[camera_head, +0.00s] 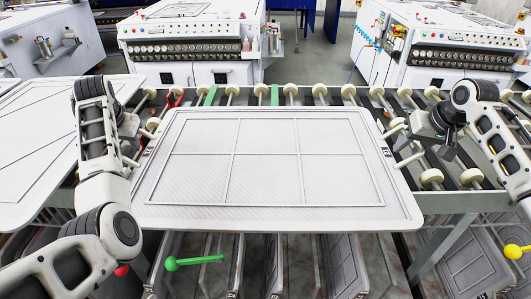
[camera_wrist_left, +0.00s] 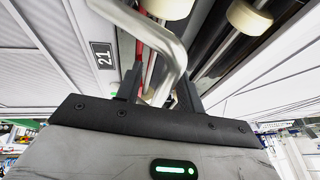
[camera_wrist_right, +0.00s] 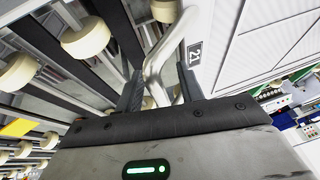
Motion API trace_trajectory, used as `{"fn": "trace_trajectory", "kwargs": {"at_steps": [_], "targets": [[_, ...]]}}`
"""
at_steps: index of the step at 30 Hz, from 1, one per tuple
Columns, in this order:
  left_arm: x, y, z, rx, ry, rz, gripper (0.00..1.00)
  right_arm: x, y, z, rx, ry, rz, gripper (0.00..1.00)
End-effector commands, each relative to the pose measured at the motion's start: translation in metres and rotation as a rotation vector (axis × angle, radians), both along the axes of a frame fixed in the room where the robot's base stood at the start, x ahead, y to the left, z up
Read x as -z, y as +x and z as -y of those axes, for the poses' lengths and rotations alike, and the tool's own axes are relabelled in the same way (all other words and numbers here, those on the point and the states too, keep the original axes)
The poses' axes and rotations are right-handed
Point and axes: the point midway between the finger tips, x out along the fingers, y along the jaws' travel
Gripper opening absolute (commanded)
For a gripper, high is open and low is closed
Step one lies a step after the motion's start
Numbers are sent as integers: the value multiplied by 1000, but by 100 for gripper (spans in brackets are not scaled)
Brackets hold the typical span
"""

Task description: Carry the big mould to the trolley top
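The big mould (camera_head: 345,120) is a white rounded panel with a gridded face, lying flat on rollers in the head view. Its edge with a "21" label shows in the left wrist view (camera_wrist_left: 78,50) and right wrist view (camera_wrist_right: 215,50). My left gripper (camera_wrist_left: 158,92) has its fingers apart on either side of the bent metal left handle (camera_wrist_left: 172,45). My right gripper (camera_wrist_right: 160,92) has its fingers apart around the right handle (camera_wrist_right: 158,55). Gaps show beside both handles. I cannot identify the trolley top with certainty.
Pale rollers (camera_head: 320,90) line the conveyor behind the mould. Another white panel (camera_head: 35,150) lies at the left. Upright panels (camera_head: 345,262) stand in a rack below. A green-knobbed lever (camera_head: 195,262) and a yellow knob (camera_head: 513,251) are in front. White machines (camera_head: 190,30) stand behind.

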Motion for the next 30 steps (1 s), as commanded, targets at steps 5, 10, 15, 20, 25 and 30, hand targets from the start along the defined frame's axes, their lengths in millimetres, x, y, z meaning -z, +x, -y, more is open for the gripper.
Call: {"fn": "trace_trajectory", "kwargs": {"at_steps": [5,10,15,20,25,30], "targets": [[0,0,0,0,0,0,32,0,0,0,0,0,0,32],[-1,0,0,0,0,0,0,0,0,0,0,0,0,0],[-1,0,0,0,0,0,0,0,0,0,0,0,0,0],[-1,0,0,0,0,0,0,-1,0,0,0,0,0,0],[-1,0,0,0,0,0,0,-1,0,0,1,0,0,0],[-1,0,0,0,-1,0,0,-1,0,0,1,0,1,0]]}}
